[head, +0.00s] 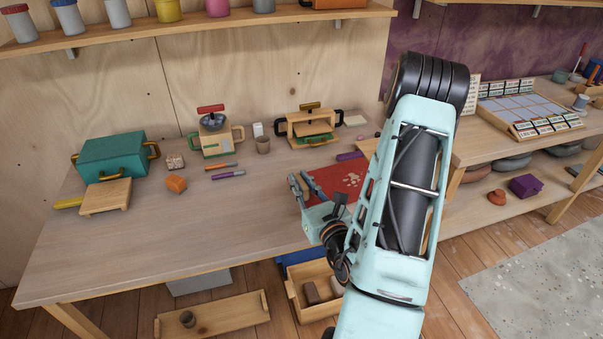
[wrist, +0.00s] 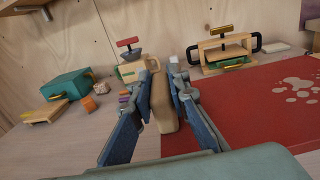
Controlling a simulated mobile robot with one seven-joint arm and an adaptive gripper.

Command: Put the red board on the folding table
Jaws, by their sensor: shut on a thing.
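The red board (head: 343,178), with pale splotches, is at the right end of the long wooden bench, partly hidden behind my arm. In the wrist view the red board (wrist: 268,108) fills the right side. My gripper (head: 303,182) is at the board's left side. In the wrist view my gripper (wrist: 163,75) has its fingers close around a tan piece (wrist: 163,103), which looks joined to the board like a handle. I cannot tell whether the board touches the bench. I cannot pick out a folding table in either view.
The bench (head: 150,240) has free room at its front left. A teal case (head: 112,155), an orange block (head: 176,184), pens, a cup (head: 263,144) and a wooden press (head: 312,124) stand behind. Another table (head: 480,150) with a tile tray is at right. Crates lie on the floor.

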